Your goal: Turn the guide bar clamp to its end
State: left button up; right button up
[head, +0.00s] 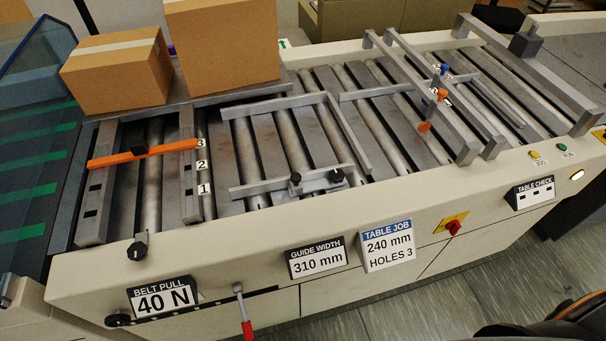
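The near guide bar (260,187) is a grey metal rail lying along the front of the roller table. A small grey bracket with two black knobs (336,176) sits at its right part and looks like the guide bar clamp; the other knob (295,178) is at the bracket's left end. How far either knob is turned cannot be told. A sign (316,259) below reads "GUIDE WIDTH 310 mm". Another black knob (137,250) is on the front edge further left. Neither gripper is identifiable in the head view, and nothing touches the bracket.
Two cardboard boxes (117,75) (222,45) stand at the back left. An orange bar (145,153) crosses numbered slots. A red-handled lever (245,318) sticks out of the front panel. A red rotary switch (453,228) is further right. Dark and orange parts fill the bottom right corner.

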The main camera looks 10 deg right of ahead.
aim_at(136, 251)
jog(key=j+u, duration=0.6)
jog(key=z, duration=1.45)
jog(key=u, duration=1.45)
